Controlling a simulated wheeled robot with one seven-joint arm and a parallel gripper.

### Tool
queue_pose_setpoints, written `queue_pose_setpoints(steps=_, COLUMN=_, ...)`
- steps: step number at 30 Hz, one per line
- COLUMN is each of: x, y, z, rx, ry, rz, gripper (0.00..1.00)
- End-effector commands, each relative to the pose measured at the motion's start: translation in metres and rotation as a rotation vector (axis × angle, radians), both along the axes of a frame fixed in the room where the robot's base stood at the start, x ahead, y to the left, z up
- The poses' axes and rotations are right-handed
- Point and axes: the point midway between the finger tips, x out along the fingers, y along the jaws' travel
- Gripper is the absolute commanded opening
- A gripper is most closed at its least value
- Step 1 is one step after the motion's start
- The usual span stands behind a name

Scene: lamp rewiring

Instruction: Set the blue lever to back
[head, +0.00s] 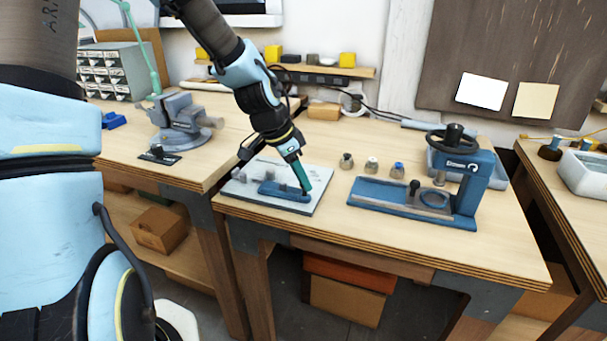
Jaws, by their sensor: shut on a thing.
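The blue lever (303,178) shows as a teal-blue handle above the right end of a low blue base (284,192). The base lies on a pale grey board (247,192) near the front left of the middle workbench. The handle leans, its upper end tilted left under my gripper. My gripper (296,160) comes down from the upper left and is shut on the lever's upper part. The jaws are small here and partly hide the handle's top, so the exact contact is hard to see.
Right of the board stands a blue press fixture (462,180) with a black handwheel. Three small knobs (371,164) stand between them. A grey vise (182,122) and a small dark plate (158,156) are on the left bench. The middle bench's front strip is clear.

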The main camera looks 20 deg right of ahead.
Motion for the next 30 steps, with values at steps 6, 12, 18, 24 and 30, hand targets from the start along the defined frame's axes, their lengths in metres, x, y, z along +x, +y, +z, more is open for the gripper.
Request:
queue_pose_setpoints(steps=6, x=0.000, y=0.001, z=-0.001, rx=0.002, ry=0.002, rz=0.002, gripper=0.00)
queue_pose_setpoints(steps=12, x=0.000, y=0.001, z=-0.001, rx=0.002, ry=0.002, rz=0.002, gripper=0.43)
queue_pose_setpoints(steps=18, x=0.000, y=0.001, z=0.000, rx=0.001, ry=0.001, rz=0.002, gripper=0.62)
queue_pose_setpoints(steps=24, x=0.000, y=0.000, z=0.000, rx=0.001, ry=0.000, rz=0.001, gripper=0.62)
queue_pose_setpoints(steps=30, x=0.001, y=0.006, z=0.013, rx=0.000, ry=-0.002, rz=0.003, gripper=0.62)
